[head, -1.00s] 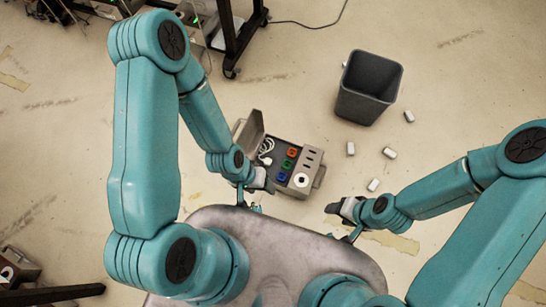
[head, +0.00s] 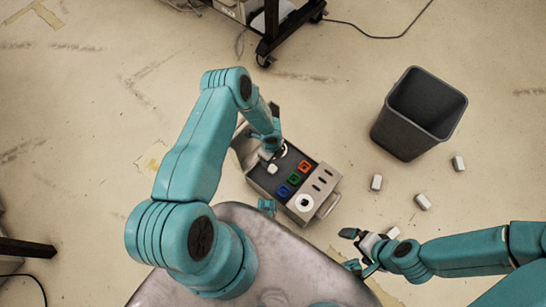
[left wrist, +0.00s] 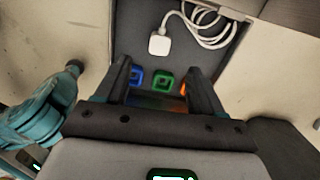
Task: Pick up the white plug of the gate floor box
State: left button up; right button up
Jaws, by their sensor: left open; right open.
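The gate floor box (head: 327,181) is a grey case standing open on the floor in the head view. The white plug (head: 272,168) lies in its dark left part; it also shows in the left wrist view (left wrist: 158,45), with its white cable (left wrist: 212,30) coiled at the right. My left gripper (left wrist: 158,72) is open and empty above the box, its fingers pointing toward the plug side, the plug just beyond the fingertips. In the head view my left arm hides most of that gripper. My right gripper (head: 352,248) is open and empty, right of the box.
A wheeled stand (head: 290,25) is behind.

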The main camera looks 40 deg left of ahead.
pick_arm(q)
notch_tip(320, 180, down, 7)
jog(key=shift+s+f+b, duration=0.1)
jog(key=shift+b, duration=1.15)
notch_tip(320, 180, down, 5)
jog(key=b, duration=0.3)
jog(key=shift+d, duration=0.1)
jog(key=c, duration=1.1)
